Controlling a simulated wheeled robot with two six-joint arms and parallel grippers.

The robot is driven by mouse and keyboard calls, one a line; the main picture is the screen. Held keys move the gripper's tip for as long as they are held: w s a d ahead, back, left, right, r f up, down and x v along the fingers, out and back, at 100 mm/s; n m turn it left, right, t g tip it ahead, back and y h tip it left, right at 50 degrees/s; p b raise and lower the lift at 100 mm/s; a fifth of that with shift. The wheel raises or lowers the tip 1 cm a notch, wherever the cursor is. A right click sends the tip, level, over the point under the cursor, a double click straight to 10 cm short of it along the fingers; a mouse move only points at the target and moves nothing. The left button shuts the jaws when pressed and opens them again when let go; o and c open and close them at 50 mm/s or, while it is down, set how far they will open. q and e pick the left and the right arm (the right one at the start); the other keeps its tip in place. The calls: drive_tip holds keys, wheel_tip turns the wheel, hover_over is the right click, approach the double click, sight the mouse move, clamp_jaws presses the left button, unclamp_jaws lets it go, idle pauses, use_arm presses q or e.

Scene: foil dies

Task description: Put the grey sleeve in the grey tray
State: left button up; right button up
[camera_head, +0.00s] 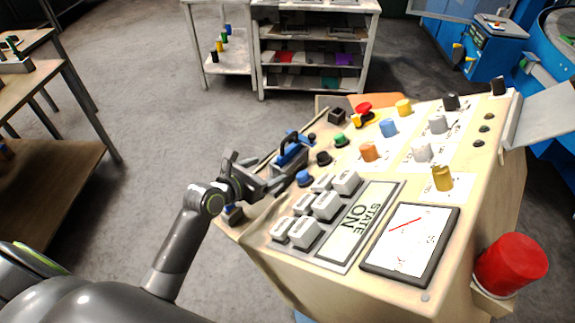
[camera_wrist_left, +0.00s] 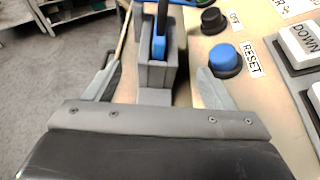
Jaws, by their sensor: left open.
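My left gripper (camera_head: 272,182) is open over the left edge of a beige control console. In the left wrist view its two fingers (camera_wrist_left: 157,85) stand apart. Between them is a grey block-like housing (camera_wrist_left: 156,98) with a blue and black lever (camera_wrist_left: 160,38) rising from it; a clear gap shows on each side. The lever also shows in the head view (camera_head: 291,150), just beyond the fingertips. I cannot pick out a grey sleeve or a grey tray for certain; I cannot tell whether the housing is the sleeve. My right gripper is not in view.
A blue RESET button (camera_wrist_left: 225,59) sits close to the right finger, with a black knob (camera_wrist_left: 213,20) beyond. White push buttons (camera_head: 325,205), a gauge (camera_head: 410,243) and coloured knobs cover the console. A red lamp (camera_head: 511,264) stands at its right. Shelves (camera_head: 310,40) stand behind.

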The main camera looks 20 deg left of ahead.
sight(285, 160)
use_arm(q)
drive_tip(key=shift+p+x, duration=0.4)
drive_tip(key=shift+x, duration=4.45)
drive_tip(key=shift+a, duration=0.1)
drive_tip(key=shift+c, duration=0.2)
drive_tip(key=c, duration=1.2)
drive_tip(key=shift+w+r, duration=0.1)
drive_tip(key=shift+r, duration=0.1)
drive_tip(key=shift+c, duration=0.4)
